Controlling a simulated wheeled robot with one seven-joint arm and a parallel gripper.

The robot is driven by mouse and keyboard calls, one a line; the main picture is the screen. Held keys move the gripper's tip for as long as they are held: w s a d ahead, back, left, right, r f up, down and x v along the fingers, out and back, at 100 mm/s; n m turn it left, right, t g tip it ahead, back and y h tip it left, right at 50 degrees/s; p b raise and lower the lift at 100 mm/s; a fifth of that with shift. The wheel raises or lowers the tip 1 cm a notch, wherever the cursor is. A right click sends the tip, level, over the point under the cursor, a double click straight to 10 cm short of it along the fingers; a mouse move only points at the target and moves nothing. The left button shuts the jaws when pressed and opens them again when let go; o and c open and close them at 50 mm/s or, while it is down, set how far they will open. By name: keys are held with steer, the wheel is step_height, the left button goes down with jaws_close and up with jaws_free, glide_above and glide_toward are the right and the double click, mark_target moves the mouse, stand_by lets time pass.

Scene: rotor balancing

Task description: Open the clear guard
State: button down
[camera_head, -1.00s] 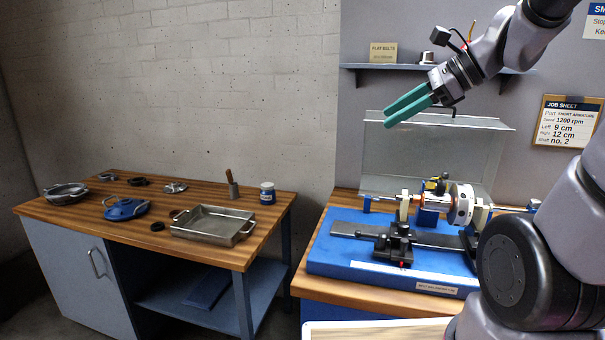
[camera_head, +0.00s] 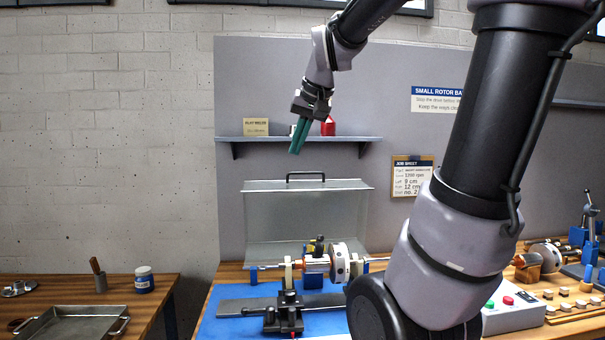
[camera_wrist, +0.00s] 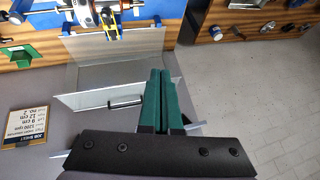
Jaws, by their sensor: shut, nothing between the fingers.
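The clear guard (camera_head: 300,215) stands raised behind the rotor machine, with its black handle (camera_head: 306,177) along its top edge. It leans back near the grey panel, and the rotor (camera_head: 340,262) in front of it is uncovered. The guard (camera_wrist: 118,62) and its handle (camera_wrist: 125,102) also show in the wrist view. My gripper (camera_head: 297,138), with green fingers, is shut and empty. It hangs above the guard's handle, apart from it, in front of the shelf. In the wrist view the shut fingers (camera_wrist: 162,85) are beside the handle in the picture.
A shelf (camera_head: 290,139) with a small sign and a red item runs behind my gripper. A job sheet (camera_head: 412,176) hangs on the panel. A control box (camera_head: 513,310) with green and red buttons stands at the right. A side table with a metal tray (camera_head: 75,322) is at the left.

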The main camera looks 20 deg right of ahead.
steer(key=w+d+r, duration=0.1)
steer(key=w+d, duration=0.2)
steer(key=w, duration=0.3)
steer(key=w+d+r+h, duration=0.1)
steer(key=w+d, duration=0.1)
steer(key=w, duration=0.4)
steer(key=w+d+r, duration=0.1)
steer(key=w+d, duration=0.2)
steer(key=w, duration=0.3)
steer(key=h, duration=0.2)
glide_above(308, 173)
steer(key=shift+n+g, duration=0.3)
steer(key=shift+g, duration=0.1)
steer(key=f, duration=0.6)
steer(key=shift+w+d, duration=0.15)
steer(key=shift+d, duration=0.05)
steer(key=x, duration=0.9)
steer(key=shift+a, duration=0.1)
steer(key=shift+s+a+r, duration=0.1)
steer(key=shift+s+a, duration=0.15)
steer(key=shift+s, duration=0.7)
steer(key=shift+s+a+r, duration=0.1)
steer(key=shift+s+a, duration=0.2)
steer(key=shift+s, duration=0.65)
